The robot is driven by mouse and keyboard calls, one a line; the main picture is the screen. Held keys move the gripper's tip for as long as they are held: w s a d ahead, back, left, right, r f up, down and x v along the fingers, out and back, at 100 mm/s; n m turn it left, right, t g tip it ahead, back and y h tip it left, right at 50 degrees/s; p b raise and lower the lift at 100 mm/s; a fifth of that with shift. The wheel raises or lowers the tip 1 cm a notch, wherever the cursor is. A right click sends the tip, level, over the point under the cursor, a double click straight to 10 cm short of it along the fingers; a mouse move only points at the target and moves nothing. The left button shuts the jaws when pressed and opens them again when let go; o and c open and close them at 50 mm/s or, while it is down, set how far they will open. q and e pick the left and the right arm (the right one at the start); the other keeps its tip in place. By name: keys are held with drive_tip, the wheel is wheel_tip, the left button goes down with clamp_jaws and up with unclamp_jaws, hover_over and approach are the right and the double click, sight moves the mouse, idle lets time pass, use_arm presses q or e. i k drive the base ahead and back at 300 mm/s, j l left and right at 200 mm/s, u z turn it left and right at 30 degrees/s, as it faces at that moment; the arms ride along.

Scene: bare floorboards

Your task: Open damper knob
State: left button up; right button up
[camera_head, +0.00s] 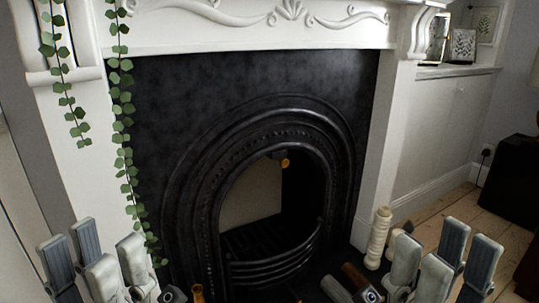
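A small brass-coloured damper knob (284,162) shows at the top of the arched opening of the black fireplace (190,110), a little right of the opening's middle. Its exact setting is too small to tell. My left gripper (91,243) is at the lower left of the head view, fingers up and apart, with nothing between them. My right gripper (444,244) is at the lower right, also with fingers apart and empty. Both grippers are away from the knob, lower in the picture and to either side of it.
A white mantel (250,33) surrounds the fireplace. A trailing green plant (123,120) hangs at its left. A grate (270,262) fills the opening's bottom. Bare floorboards (455,208) lie at right.

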sight(284, 163)
drive_tip(key=i+u, duration=0.15)
drive_tip(key=u, duration=0.3)
drive_tip(key=i+u, duration=0.2)
drive_tip(key=u, duration=0.2)
